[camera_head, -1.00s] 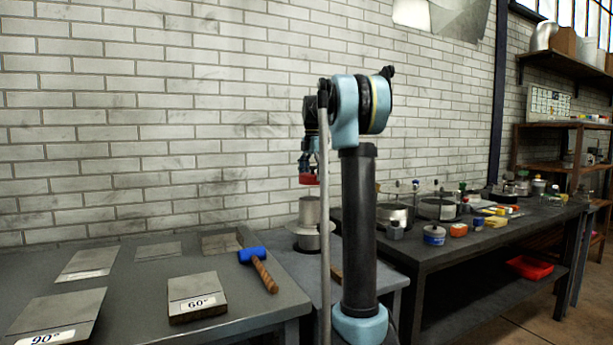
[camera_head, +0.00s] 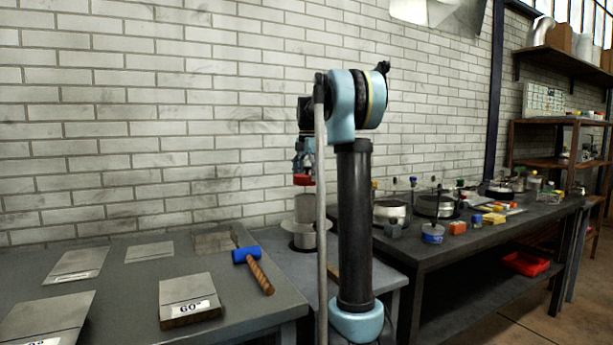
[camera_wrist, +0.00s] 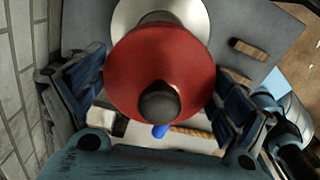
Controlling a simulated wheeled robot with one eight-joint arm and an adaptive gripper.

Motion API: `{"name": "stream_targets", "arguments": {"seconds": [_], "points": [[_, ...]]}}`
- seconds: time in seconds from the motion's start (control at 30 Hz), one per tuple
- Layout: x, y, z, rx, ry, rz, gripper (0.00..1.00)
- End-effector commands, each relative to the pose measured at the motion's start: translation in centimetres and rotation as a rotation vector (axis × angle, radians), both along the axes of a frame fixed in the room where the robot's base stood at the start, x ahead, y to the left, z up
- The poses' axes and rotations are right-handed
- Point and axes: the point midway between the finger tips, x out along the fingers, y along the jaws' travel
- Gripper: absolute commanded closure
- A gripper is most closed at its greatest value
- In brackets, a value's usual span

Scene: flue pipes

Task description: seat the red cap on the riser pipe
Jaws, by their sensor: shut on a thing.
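The red cap (camera_head: 304,180) is held in my gripper (camera_head: 304,170), just above the riser pipe (camera_head: 306,209), with a small gap between them in the head view. The riser pipe is a grey metal cylinder standing upright on a wide round flange (camera_head: 309,241).
A blue-headed hammer (camera_head: 256,268) and a block marked 60° (camera_head: 188,295) lie on the left bench (camera_head: 125,290). A brick wall (camera_head: 150,130) stands close behind. The right bench (camera_head: 455,245) carries pots and small coloured items. A red tray (camera_head: 525,263) sits below.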

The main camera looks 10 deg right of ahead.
Motion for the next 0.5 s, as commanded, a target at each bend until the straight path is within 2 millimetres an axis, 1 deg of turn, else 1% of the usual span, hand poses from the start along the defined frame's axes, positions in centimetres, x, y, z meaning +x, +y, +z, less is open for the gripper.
{"name": "stream_targets", "arguments": {"seconds": [0.3,0.5], "points": [[0.0,0.0,-2.5,0.000,0.000,0.000,0.34],[0.0,0.0,-3.5,0.000,0.000,0.000,0.34]]}}
